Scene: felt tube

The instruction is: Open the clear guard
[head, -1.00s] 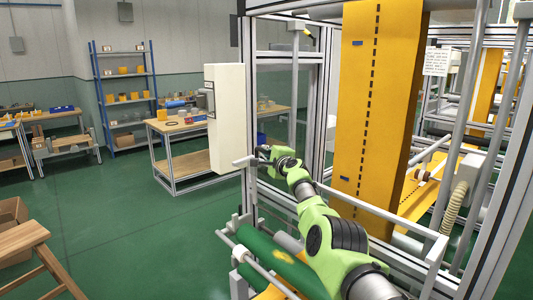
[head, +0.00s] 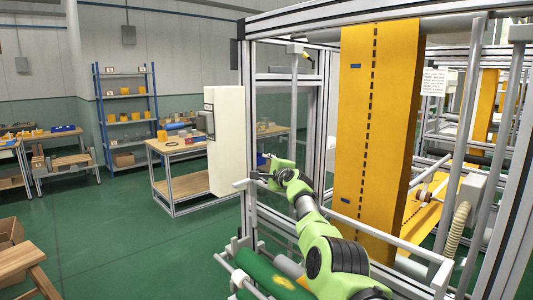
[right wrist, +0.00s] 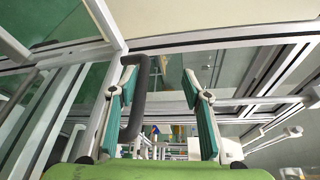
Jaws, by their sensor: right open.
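The clear guard (head: 280,110) appears to be the see-through panel in the aluminium frame at the middle of the head view; its edges are hard to make out. My right gripper (head: 264,172) is at the frame's left side, by the end of a white rail. In the right wrist view my right gripper (right wrist: 162,105) is open, its two teal-padded fingers spread. A dark bar handle (right wrist: 137,98) lies between them, close beside the left finger, which partly overlaps it. Contact cannot be told. My left gripper is not in view.
A tall yellow felt band (head: 378,130) hangs inside the machine, right of my right arm. A pale cabinet (head: 225,140) stands left of the gripper. A green roll (head: 262,272) lies below the arm. The green floor (head: 120,225) at left is mostly clear.

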